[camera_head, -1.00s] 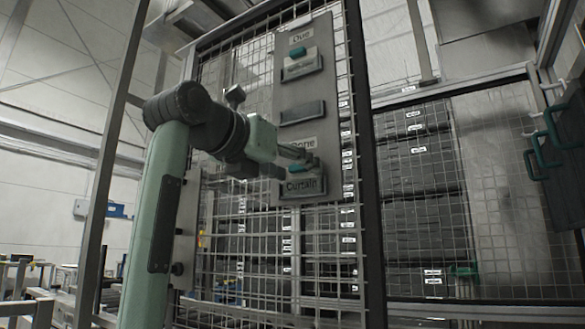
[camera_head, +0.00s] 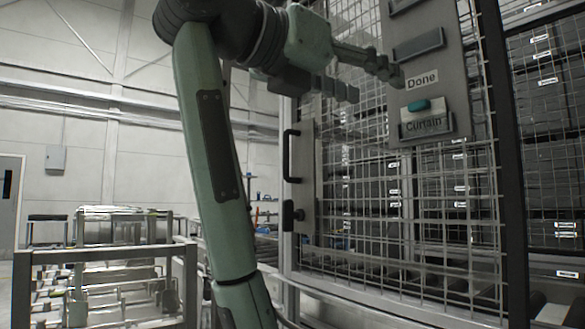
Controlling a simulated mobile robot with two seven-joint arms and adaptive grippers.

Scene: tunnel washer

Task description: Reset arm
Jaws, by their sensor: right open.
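My right arm rises from the bottom of the head view. My right gripper (camera_head: 376,85) is open and empty, its fingers apart and pointing right toward the board. A grey board (camera_head: 442,70) hangs on the mesh fence. Its lower holder, labelled "Done" (camera_head: 422,80), bears a card marked "Curtain" (camera_head: 426,124) with a teal grip (camera_head: 417,106) on top. The upper fingertip is near the board's left edge, above and left of the card; I cannot tell whether it touches the board. The gripper does not hold the card. My left gripper is not in view.
A mesh fence (camera_head: 380,225) stands close on the right, with a black door handle (camera_head: 289,156) on its left. Dark bins (camera_head: 553,168) are stacked behind it. A metal-framed conveyor (camera_head: 115,250) stands at lower left. The upper left shows open room before a wall.

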